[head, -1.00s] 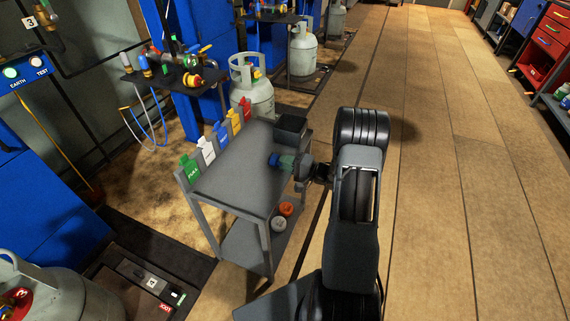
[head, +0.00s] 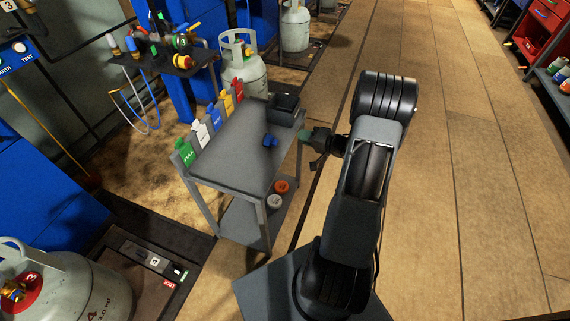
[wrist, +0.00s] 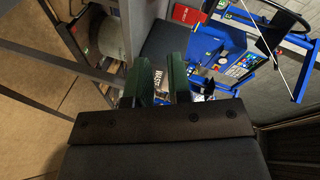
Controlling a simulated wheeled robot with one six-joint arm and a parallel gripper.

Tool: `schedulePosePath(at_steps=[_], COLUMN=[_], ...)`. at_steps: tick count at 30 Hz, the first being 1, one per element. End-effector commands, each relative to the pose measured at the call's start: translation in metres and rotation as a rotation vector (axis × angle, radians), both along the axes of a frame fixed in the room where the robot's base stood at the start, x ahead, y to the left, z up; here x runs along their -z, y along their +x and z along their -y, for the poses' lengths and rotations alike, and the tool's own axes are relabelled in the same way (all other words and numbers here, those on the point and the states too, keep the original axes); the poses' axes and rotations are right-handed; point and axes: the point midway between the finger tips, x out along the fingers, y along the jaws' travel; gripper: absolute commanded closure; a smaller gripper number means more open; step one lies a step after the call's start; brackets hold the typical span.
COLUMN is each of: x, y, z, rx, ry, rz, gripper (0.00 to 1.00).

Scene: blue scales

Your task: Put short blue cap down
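The short blue cap (head: 270,141) rests on the grey top of the small cart (head: 232,160), towards its right side in the head view. My gripper (head: 305,136) is just off the cart's right edge, apart from the cap. In the wrist view my gripper (wrist: 160,76) shows two green fingers with a clear gap and nothing held between them. The cap cannot be made out in the wrist view.
A dark box (head: 284,106) stands at the cart's far end. Green, white, blue, yellow and red tags line its left edge. An orange cap (head: 281,186) and a white cap (head: 274,202) lie on the lower shelf.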

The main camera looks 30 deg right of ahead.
Motion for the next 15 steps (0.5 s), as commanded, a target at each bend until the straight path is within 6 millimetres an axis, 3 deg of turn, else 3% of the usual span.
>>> schedulePosePath(at_steps=[1,3,7,11,15], x=[-0.019,-0.040,-0.081,-0.112,-0.127], y=[0.017,0.033,0.035,0.005,-0.049], z=[-0.004,-0.006,-0.015,-0.040,-0.082], rx=[0.047,0.128,0.243,0.262,0.143], ry=[-0.157,-0.381,-0.733,-0.967,-1.083], rz=[0.013,0.001,-0.091,-0.255,-0.449], gripper=[0.81,0.81,0.81,0.81,0.81])
